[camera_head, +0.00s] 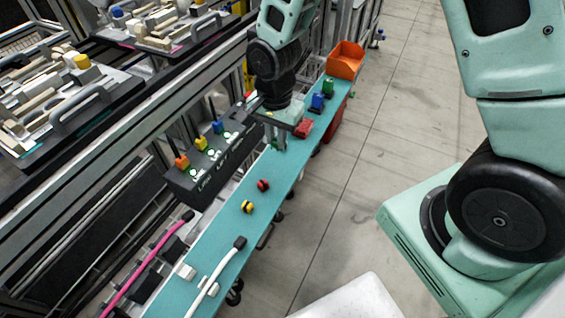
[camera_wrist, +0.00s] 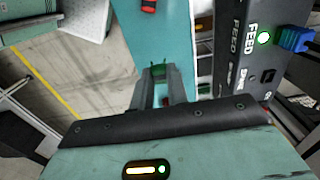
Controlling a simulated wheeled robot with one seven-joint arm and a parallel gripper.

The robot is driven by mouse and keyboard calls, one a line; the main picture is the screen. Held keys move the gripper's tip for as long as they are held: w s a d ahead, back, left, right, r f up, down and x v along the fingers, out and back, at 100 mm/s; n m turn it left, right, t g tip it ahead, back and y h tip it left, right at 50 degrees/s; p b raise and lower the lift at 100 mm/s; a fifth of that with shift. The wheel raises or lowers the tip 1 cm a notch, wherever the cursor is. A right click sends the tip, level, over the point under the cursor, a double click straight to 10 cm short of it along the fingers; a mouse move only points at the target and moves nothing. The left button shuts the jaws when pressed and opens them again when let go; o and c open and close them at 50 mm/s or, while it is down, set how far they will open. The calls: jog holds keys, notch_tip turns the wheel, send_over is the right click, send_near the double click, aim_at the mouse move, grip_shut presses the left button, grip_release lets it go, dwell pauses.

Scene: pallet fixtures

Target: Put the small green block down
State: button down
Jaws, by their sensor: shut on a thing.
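My gripper (camera_head: 274,142) points down over the teal shelf, near the end of the dark control panel. In the wrist view its two fingers (camera_wrist: 158,82) are shut on the small green block (camera_wrist: 158,71), which shows between the fingertips. In the head view a bit of green shows at the fingertips, but the fingers mostly hide the block. The teal shelf (camera_wrist: 163,35) lies below it in the wrist view. I cannot tell whether the block touches the shelf.
A red block (camera_head: 303,127), a blue block (camera_head: 317,102), another green block (camera_head: 328,86) and an orange bin (camera_head: 345,60) stand farther along the shelf. The control panel (camera_head: 205,172) with coloured plugs borders the left. Red (camera_head: 263,185) and yellow (camera_head: 247,206) round pieces lie nearer.

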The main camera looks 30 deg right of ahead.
aim_at(277, 168)
jog(key=shift+f, duration=3.95)
jog(key=shift+f+b, duration=0.1)
jog(key=shift+b, duration=0.2)
jog(key=c, duration=1.4)
grip_release()
jog(key=shift+o, duration=0.2)
notch_tip(277, 168, up, 12)
jog(key=shift+p, duration=0.5)
jog(key=s+a+r+n, duration=0.3)
jog(key=s+r+n, duration=0.2)
jog(key=s+n, duration=0.4)
jog(key=s+a+r+n, duration=0.3)
jog(key=s+r+n, duration=0.3)
jog(key=s+n, duration=0.3)
jog(key=shift+s+a+r+y, duration=0.15)
jog(key=shift+s+r+y, duration=0.15)
jog(key=shift+s, duration=0.75)
